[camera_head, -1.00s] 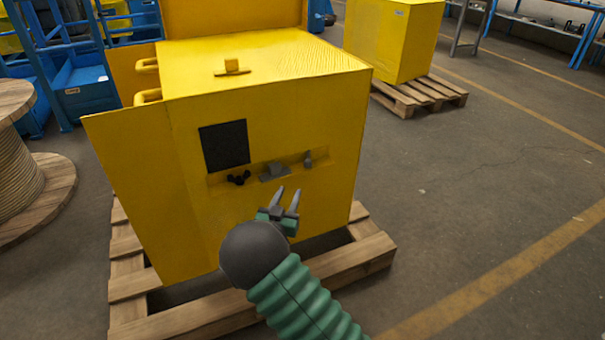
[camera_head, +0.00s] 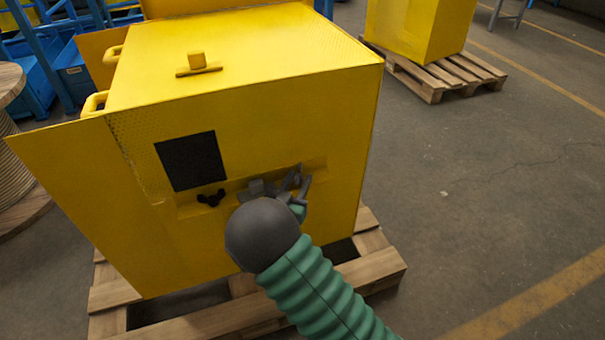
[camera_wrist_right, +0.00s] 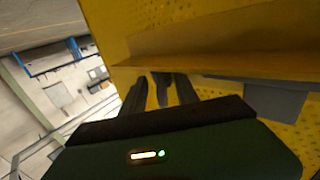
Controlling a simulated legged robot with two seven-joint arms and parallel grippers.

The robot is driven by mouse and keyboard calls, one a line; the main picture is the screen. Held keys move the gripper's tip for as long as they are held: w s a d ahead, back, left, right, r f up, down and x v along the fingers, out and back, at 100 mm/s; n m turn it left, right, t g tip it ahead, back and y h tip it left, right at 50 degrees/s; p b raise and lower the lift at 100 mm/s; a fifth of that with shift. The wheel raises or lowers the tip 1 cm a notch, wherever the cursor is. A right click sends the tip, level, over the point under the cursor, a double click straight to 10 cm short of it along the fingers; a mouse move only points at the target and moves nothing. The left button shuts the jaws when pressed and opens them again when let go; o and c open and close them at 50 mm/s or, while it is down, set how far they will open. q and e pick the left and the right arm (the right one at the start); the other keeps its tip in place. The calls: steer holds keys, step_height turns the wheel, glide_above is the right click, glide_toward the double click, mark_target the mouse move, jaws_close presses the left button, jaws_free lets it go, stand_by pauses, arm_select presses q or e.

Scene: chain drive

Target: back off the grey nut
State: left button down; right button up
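The yellow machine housing (camera_head: 270,110) has a recessed slot in its front face. In the slot are a black three-lobed knob (camera_head: 211,197) and a grey block (camera_head: 256,188), which also shows in the right wrist view (camera_wrist_right: 275,101). My right gripper (camera_head: 298,180) is at the right end of the slot, its fingers apart. In the right wrist view a narrow dark grey piece (camera_wrist_right: 161,88), seemingly the grey nut, shows between the fingers. I cannot tell whether they touch it. In the head view the gripper and wrist largely hide the nut. My left gripper is not in view.
The housing stands on a wooden pallet (camera_head: 240,316). A black square panel (camera_head: 190,160) is above the slot, and an open yellow door (camera_head: 85,190) swings out at left. Another yellow box (camera_head: 415,30) on a pallet stands behind right. Floor at right is clear.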

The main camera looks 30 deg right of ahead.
steer(key=shift+a+r, duration=0.35)
steer(key=shift+a, duration=0.55)
steer(key=shift+c, duration=2.4)
steer(key=shift+d+f, duration=0.15)
steer(key=shift+d, duration=0.4)
jaws_close()
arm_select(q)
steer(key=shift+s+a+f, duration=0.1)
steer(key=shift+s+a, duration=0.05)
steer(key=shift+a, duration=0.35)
arm_select(e)
steer(key=shift+a, duration=0.1)
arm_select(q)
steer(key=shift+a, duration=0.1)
